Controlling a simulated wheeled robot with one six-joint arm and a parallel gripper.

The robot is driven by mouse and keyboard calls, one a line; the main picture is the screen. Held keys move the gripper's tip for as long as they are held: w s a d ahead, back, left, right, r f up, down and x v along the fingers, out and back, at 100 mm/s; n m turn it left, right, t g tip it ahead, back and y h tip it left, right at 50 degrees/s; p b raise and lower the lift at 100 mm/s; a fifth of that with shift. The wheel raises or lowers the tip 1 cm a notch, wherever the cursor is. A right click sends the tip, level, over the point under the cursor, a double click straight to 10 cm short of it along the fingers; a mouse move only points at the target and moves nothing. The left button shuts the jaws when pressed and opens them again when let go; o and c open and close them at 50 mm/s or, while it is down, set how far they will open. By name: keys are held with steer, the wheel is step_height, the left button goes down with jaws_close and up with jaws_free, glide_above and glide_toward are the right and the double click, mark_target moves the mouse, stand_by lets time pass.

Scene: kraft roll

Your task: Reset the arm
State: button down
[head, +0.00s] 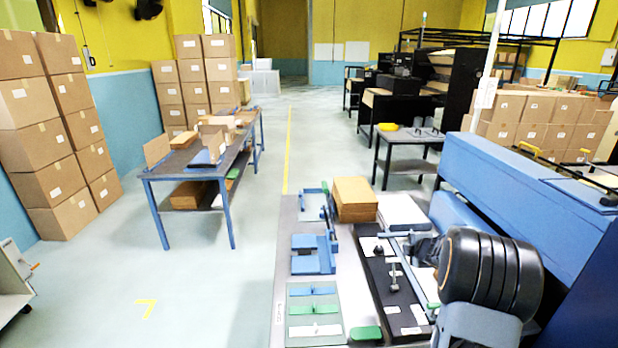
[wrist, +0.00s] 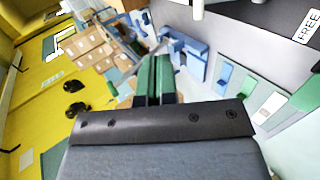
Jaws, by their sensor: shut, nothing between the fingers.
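My gripper (wrist: 155,75) shows in the wrist view with its two green fingers side by side, shut and empty. Its dark mounting bar crosses the lower middle of that view. The fingers point past a blue fixture (wrist: 186,52) on the workbench and touch nothing that I can see. In the head view my arm fills the lower right, and I cannot clearly make out the gripper there.
The grey workbench (head: 263,306) holds the blue fixture (head: 312,254), a brown block (head: 354,198), a black tray (head: 378,268) and a green pad (head: 366,333). A long blue machine (head: 530,185) stands close on the right. Left, a blue-legged table (head: 190,187) and stacked cartons (head: 30,100) border open floor.

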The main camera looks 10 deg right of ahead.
steer(key=s+d+f+m+g+h, duration=0.1)
steer(key=s+m+g+h, duration=0.35)
steer(key=s+m, duration=0.6)
steer(key=s+a+r+m+y, duration=0.2)
steer(key=s+a, duration=0.3)
steer(key=a, duration=0.4)
steer(key=s+a+r+m+g+y, duration=0.1)
steer(key=s+a+r, duration=0.4)
steer(key=a, duration=0.5)
steer(key=s+a+r+m+y, duration=0.3)
steer(key=s+a, duration=0.3)
steer(key=a, duration=0.3)
steer(key=shift+a+r, duration=0.25)
steer(key=shift+a, duration=0.1)
steer(key=shift+g, duration=0.25)
